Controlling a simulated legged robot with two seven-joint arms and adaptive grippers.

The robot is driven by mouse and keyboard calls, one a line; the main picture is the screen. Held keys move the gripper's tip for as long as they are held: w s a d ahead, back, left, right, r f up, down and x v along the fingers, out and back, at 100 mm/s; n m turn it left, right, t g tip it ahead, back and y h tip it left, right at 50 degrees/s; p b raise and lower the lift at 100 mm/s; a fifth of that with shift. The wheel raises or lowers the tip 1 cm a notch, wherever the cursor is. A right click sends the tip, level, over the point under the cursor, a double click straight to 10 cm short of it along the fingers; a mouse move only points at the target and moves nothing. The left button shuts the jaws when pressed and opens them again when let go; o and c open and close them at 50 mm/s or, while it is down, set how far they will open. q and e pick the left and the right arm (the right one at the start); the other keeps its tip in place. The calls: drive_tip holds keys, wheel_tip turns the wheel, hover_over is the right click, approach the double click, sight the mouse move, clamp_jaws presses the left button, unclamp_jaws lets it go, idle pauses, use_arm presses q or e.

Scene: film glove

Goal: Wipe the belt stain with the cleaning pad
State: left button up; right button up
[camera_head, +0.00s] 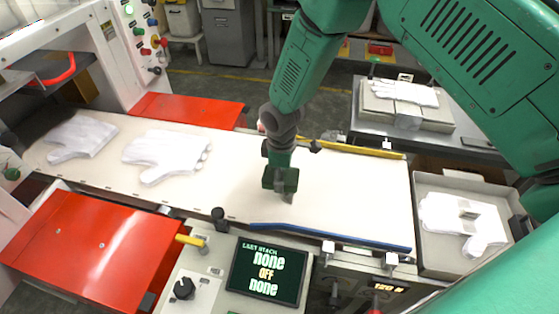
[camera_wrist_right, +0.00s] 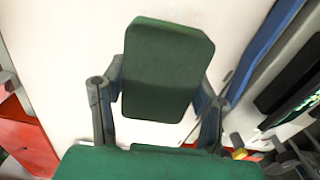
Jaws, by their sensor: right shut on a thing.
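My right gripper (camera_head: 281,180) reaches down over the white conveyor belt (camera_head: 350,190), at the middle of its right half. In the wrist view, the two fingers of my right gripper (camera_wrist_right: 157,105) are shut on the sides of a dark green rectangular cleaning pad (camera_wrist_right: 168,68). The pad lies over the pale belt (camera_wrist_right: 60,50); whether it touches the belt is hard to tell. I cannot make out a clear stain; the pad and gripper hide part of the belt. My left gripper is not in view.
Two white gloves (camera_head: 168,152) (camera_head: 82,137) lie on the belt's left half. A grey tray (camera_head: 430,262) with gloves is at the right, and a stacked glove (camera_head: 405,92) is behind. A blue strip (camera_head: 330,237) edges the belt near the control screen (camera_head: 267,272).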

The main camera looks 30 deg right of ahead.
drive_tip(key=shift+w+d+r+p, duration=0.1)
drive_tip(key=shift+r+p, duration=0.5)
drive_tip(key=shift+r, duration=0.3)
drive_tip(key=shift+r+p, duration=0.35)
drive_tip(key=shift+r, duration=0.05)
drive_tip(key=shift+a+r, duration=0.45)
drive_tip(key=shift+a, duration=0.1)
drive_tip(key=shift+d+f, duration=0.1)
drive_tip(key=shift+d, duration=0.25)
drive_tip(key=shift+p, duration=0.3)
